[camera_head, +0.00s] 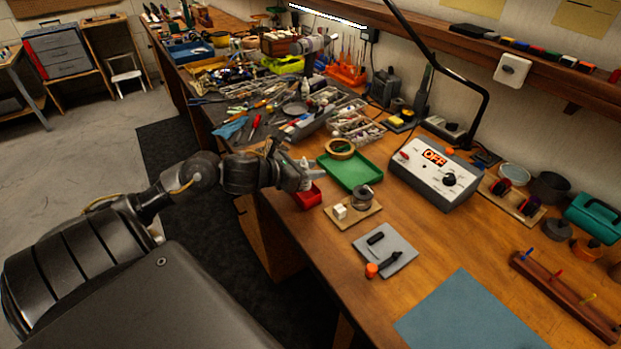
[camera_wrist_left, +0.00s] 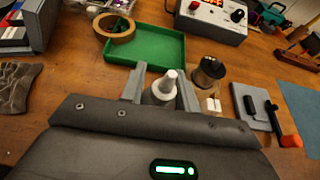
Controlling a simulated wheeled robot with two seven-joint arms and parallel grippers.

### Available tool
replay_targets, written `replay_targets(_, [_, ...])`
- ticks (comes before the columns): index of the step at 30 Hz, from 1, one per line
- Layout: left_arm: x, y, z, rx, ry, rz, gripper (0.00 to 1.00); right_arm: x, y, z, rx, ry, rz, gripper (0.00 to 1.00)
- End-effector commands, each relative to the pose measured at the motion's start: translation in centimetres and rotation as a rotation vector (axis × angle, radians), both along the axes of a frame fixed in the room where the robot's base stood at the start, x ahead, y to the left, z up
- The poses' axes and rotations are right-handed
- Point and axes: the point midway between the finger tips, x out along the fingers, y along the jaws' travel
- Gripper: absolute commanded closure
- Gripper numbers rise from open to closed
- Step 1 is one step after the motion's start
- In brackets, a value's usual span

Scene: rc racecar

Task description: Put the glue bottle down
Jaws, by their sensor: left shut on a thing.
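My left gripper (camera_head: 304,176) reaches in from the left over the near edge of the workbench. The bottle's lower part is hidden by the gripper body. In the head view the bottle is too small and covered to make out clearly. A small red tray (camera_head: 309,199) sits just below the gripper. My right gripper is not in view.
A green tray (camera_head: 350,171) lies just beyond the gripper, with a tape roll (camera_head: 341,146) at its far edge. A wooden board (camera_head: 358,214) with a spool and white block is to the right. A grey pad (camera_head: 402,247) lies nearer. Bare wood (camera_head: 320,240) lies between.

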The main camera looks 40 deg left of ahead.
Motion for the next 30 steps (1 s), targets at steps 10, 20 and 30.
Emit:
replay_targets(10, [0.4, 0.4, -3.0, -0.006, 0.004, 0.003, 0.91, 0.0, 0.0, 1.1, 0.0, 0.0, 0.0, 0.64])
replay_targets(20, [0.4, 0.4, -3.7, 0.0, -0.001, 0.0, 0.91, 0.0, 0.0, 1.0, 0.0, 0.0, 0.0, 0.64])
replay_targets(30, [0.4, 0.4, -4.0, 0.0, -0.001, 0.0, 0.47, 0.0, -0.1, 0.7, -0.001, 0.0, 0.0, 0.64])
